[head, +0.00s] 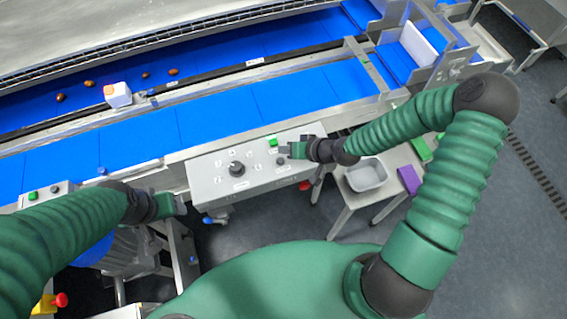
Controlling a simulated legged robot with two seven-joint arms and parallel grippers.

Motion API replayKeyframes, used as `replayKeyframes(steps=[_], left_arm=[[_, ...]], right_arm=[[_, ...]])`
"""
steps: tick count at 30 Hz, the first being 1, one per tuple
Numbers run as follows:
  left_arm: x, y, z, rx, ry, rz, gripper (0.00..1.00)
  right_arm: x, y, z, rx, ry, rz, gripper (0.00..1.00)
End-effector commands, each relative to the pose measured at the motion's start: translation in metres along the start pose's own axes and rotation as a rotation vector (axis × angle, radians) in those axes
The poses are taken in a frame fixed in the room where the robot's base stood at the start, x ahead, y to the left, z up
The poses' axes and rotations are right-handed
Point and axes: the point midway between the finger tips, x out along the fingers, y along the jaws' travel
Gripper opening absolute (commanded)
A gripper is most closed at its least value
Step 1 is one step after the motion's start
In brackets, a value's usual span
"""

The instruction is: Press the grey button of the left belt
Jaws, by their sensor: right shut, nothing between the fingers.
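A grey control panel (210,185) stands at the front of the blue belt, in the middle of the head view. It carries a black rotary knob (237,169), a green button (273,142) and a small dark grey button (281,161). My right gripper (284,151) is shut and empty, over the right end of this panel, close to both buttons. I cannot tell whether it touches either. A second small panel (66,187) at the far left has a green button (32,196) and a dark button (54,189). My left gripper (180,204) hangs left of the middle panel; its opening is unclear.
Several brown dates (89,83) and a white box (118,95) are by the back blue belt (210,62). The front blue belt (215,115) is empty. A grey bowl (367,174) and a purple block (409,180) are on a small table at right.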

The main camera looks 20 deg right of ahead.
Motion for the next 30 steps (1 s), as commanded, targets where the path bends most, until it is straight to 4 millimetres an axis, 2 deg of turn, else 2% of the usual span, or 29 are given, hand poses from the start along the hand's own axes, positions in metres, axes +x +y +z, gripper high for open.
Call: replayKeyframes(steps=[1,6,30], left_arm=[[0.014,0.000,0.003,0.000,0.000,0.000,0.63],[0.023,0.000,0.005,-0.001,0.000,0.000,0.63],[0.022,0.000,0.005,0.000,0.000,0.000,0.63]], right_arm=[[0.011,0.006,0.008,-0.001,-0.001,0.000,0.00],[0.021,0.011,0.016,-0.003,-0.001,0.001,0.00],[0.021,0.014,0.016,-0.002,-0.001,0.001,0.00]])
